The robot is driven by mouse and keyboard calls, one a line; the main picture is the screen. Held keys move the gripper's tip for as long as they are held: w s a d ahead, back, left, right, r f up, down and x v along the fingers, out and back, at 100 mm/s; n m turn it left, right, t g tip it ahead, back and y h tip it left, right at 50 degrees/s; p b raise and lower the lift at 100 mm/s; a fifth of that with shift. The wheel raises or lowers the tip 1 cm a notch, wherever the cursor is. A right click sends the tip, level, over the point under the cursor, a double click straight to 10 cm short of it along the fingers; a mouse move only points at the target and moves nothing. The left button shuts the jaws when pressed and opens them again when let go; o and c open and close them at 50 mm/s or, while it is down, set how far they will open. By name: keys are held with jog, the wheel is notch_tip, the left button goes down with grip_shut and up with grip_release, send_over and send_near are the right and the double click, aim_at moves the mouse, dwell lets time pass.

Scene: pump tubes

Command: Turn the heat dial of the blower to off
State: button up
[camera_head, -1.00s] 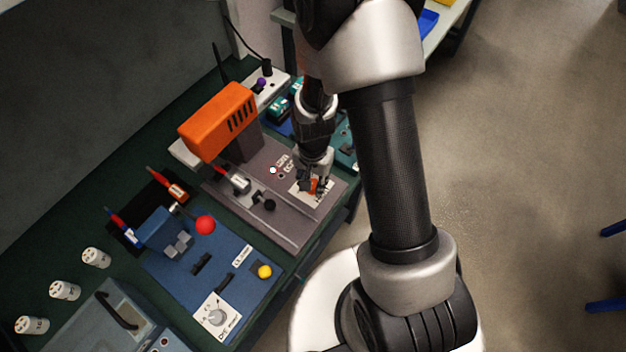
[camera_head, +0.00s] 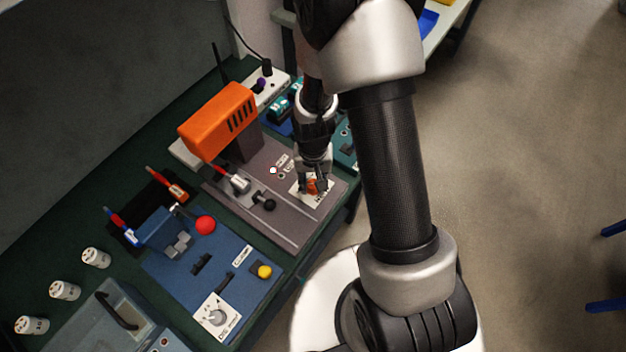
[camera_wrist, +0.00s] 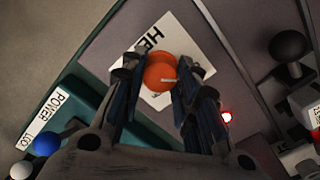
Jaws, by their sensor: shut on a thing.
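The blower (camera_head: 218,118) has an orange housing on a grey base plate at the middle of the bench in the head view. Its heat dial is an orange knob (camera_head: 311,186) on a white label plate (camera_head: 325,199). My gripper (camera_head: 313,184) points down over the dial. In the wrist view its two fingers (camera_wrist: 158,88) are shut on the knob from both sides. The rest of the label's lettering is hidden.
A black-knobbed lever (camera_head: 266,204) stands on the blower base left of the dial. A lit red lamp (camera_wrist: 227,117) is nearby. A blue station (camera_head: 218,276) with another dial lies toward the front left. A "POWER" panel (camera_wrist: 44,118) is close by.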

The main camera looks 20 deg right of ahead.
jog(key=o, duration=1.1)
notch_tip(320, 180, up, 12)
jog(key=shift+r, duration=0.1)
dwell(0.5)
jog(key=s+r+n+t, duration=0.1)
jog(key=s+r, duration=0.4)
jog(key=r, duration=0.1)
jog(key=s+r+n+t, duration=0.1)
jog(key=s+r+t, duration=0.1)
jog(key=s+r, duration=0.3)
jog(key=s+r+n+t, duration=0.1)
jog(key=s+r, duration=0.4)
jog(key=r, duration=0.4)
jog(key=shift+s+d+r+n+t, duration=0.1)
jog(key=shift+s+r+n+t, duration=0.1)
jog(key=shift+r+n+t, duration=0.15)
